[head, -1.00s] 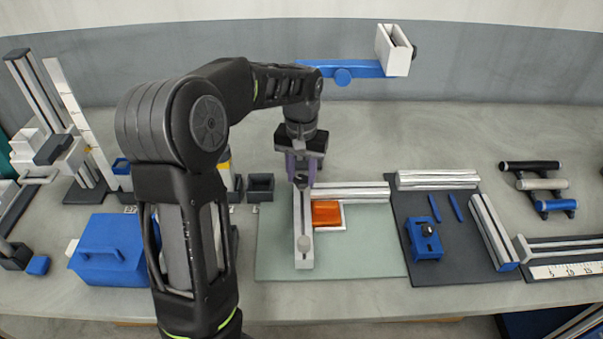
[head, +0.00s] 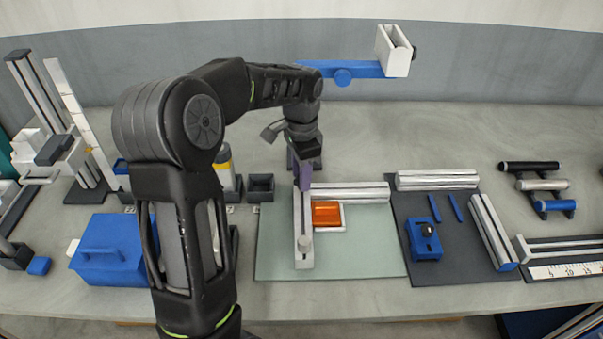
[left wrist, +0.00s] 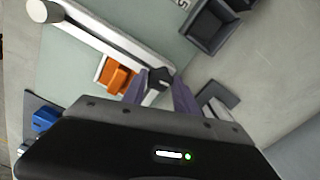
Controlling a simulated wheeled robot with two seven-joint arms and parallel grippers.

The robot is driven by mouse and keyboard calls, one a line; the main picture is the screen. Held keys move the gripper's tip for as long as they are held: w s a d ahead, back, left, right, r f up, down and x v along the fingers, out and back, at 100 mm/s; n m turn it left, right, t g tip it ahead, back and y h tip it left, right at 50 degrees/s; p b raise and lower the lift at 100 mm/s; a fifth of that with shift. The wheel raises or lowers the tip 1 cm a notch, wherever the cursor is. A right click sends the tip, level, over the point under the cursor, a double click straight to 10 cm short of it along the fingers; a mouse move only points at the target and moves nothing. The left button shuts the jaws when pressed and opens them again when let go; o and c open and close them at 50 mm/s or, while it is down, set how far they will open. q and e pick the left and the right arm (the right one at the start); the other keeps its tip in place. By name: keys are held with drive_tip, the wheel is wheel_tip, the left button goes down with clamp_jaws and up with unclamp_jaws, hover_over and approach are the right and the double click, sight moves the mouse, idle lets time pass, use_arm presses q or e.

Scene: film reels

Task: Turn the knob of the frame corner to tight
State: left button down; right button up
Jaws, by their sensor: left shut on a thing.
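The frame corner is where a pale bar (head: 305,222) meets a silver profile (head: 345,194) on the green mat (head: 370,255). My left gripper (head: 303,182) points down over that corner and hides its knob in the head view. In the left wrist view a dark knob (left wrist: 159,78) sits between the purple fingers of my left gripper (left wrist: 160,92), which are shut on it. The knob's setting cannot be read. My right gripper is not in view.
An orange block (head: 327,215) in a white tray lies inside the corner. Small dark bins (head: 260,187) stand to the left of the gripper. A dark mat (head: 465,262) with a blue clamp (head: 424,240) lies to the right. The mat's near right part is clear.

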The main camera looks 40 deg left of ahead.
use_arm(q)
drive_tip(key=shift+m, duration=0.8)
drive_tip(key=c, duration=0.9)
unclamp_jaws()
drive_tip(key=shift+c, duration=0.2)
drive_tip(key=shift+r+b, duration=0.3)
drive_tip(key=shift+r, duration=3.65)
